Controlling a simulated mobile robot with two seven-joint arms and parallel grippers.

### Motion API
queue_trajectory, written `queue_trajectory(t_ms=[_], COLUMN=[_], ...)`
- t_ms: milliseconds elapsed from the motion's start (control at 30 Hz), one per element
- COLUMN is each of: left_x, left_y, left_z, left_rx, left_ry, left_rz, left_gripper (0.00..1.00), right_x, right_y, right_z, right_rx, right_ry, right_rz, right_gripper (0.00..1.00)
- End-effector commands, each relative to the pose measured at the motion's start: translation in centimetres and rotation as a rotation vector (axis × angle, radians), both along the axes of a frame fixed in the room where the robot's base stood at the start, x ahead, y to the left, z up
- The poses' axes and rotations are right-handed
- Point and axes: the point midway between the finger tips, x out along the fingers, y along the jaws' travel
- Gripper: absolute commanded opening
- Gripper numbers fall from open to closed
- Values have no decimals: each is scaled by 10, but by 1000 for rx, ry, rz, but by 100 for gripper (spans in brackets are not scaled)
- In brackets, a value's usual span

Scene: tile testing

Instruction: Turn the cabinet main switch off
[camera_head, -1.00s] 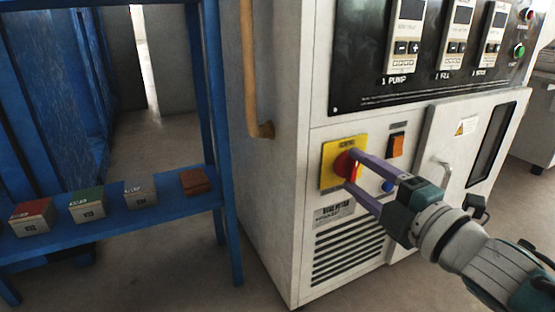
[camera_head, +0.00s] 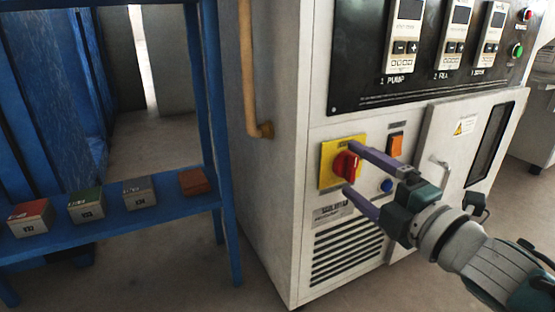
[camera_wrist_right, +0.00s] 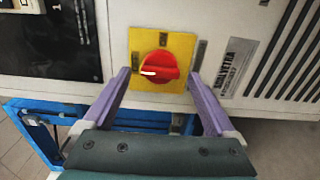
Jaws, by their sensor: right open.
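The main switch is a red rotary knob (camera_head: 346,164) on a yellow plate (camera_head: 327,172) on the white cabinet's front. In the right wrist view the knob (camera_wrist_right: 158,66) shows a pale mark on its left end, and its grip bar lies across the picture. In the head view the bar looks about upright. My right gripper (camera_head: 348,168) is open, with one purple finger above the knob and one below. In the wrist view the fingertips (camera_wrist_right: 158,74) stand to either side of the knob, apart from it. My left gripper is out of view.
An orange rocker switch (camera_head: 396,145) and a blue button (camera_head: 387,185) sit right of the plate. Vents (camera_head: 348,248) lie below and a black control panel (camera_head: 350,60) above. A blue shelf (camera_head: 120,232) with several small boxes stands left.

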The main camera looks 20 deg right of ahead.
Motion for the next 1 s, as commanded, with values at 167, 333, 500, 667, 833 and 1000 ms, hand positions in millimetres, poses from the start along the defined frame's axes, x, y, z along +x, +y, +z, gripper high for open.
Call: queue_trajectory(t_ms=[167,333,500,667,833,1000], left_x=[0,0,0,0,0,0], left_y=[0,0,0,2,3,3], left_z=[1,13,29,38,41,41], left_rx=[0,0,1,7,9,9], left_ry=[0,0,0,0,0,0], left_rz=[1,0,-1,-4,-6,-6], left_gripper=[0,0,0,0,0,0], right_x=[-1,-19,-55,-83,-98,-99], right_y=[0,-1,-5,-6,-8,-8], right_z=[0,3,4,3,1,0], right_rx=[1,2,3,2,0,0], right_ry=[0,3,6,3,1,-1], right_rz=[0,0,-3,-1,-1,0], right_gripper=[91,91,91,91,91,91])
